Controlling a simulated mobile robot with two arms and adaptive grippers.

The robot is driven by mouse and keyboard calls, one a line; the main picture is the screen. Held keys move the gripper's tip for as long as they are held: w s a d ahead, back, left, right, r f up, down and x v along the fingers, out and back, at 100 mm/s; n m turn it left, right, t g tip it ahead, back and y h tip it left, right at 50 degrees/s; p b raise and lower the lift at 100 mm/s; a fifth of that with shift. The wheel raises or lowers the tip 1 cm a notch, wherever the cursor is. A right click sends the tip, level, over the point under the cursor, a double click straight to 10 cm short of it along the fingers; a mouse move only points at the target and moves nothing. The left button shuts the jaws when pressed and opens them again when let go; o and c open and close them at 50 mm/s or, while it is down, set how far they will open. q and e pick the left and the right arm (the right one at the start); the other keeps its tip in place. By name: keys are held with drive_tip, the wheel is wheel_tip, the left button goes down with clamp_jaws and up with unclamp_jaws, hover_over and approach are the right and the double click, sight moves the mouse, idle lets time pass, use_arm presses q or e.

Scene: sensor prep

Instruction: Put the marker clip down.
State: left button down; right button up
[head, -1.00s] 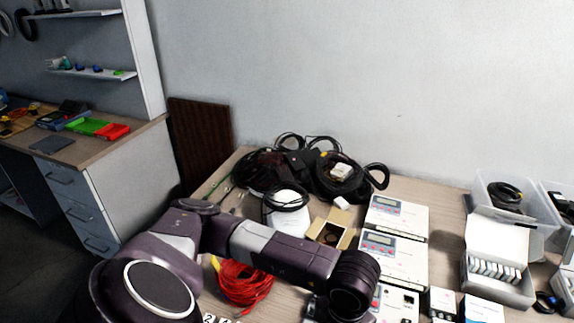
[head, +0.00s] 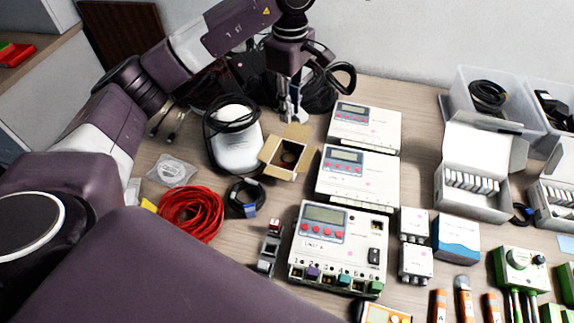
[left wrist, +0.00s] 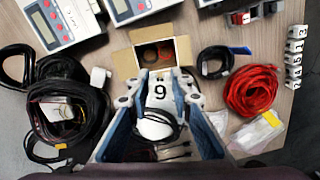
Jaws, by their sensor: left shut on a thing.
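My left gripper (head: 291,112) points down near the back of the table, behind the small open cardboard box (head: 288,152). In the left wrist view its blue-padded fingers (left wrist: 160,100) are shut on a small white marker clip (left wrist: 159,91) marked 9. The clip shows between the fingertips, in front of the box's near edge in that picture. In the head view the clip is too small to make out clearly. More numbered white clips (left wrist: 296,52) lie in a row at the right of the left wrist view. My right gripper is not in view.
Black cable coils (left wrist: 72,110) and a white device with a looped cable (head: 237,140) crowd the back. A red cable coil (head: 190,214) lies in front. White meter units (head: 357,178) stand right of the box. Bare tabletop (head: 415,105) shows at the back right.

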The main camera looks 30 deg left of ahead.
use_arm(q)
drive_tip(key=shift+w+r+n, duration=0.25)
drive_tip(key=shift+r+n, duration=0.25)
drive_tip(key=shift+r, duration=0.1)
drive_tip(key=shift+w+a+r+n, duration=0.1)
drive_tip(key=shift+w+n, duration=0.05)
drive_tip(key=shift+n, duration=0.15)
drive_tip(key=p, duration=0.2)
hover_over(290, 162)
wheel_tip(290, 162, down, 15)
drive_tip(key=shift+r, duration=0.2)
wheel_tip(290, 162, down, 5)
drive_tip(key=shift+f, duration=0.1)
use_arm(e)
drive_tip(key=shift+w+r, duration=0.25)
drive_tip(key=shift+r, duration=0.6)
use_arm(q)
drive_tip(key=shift+f, duration=0.15)
drive_tip(key=c, duration=1.7)
unclamp_jaws()
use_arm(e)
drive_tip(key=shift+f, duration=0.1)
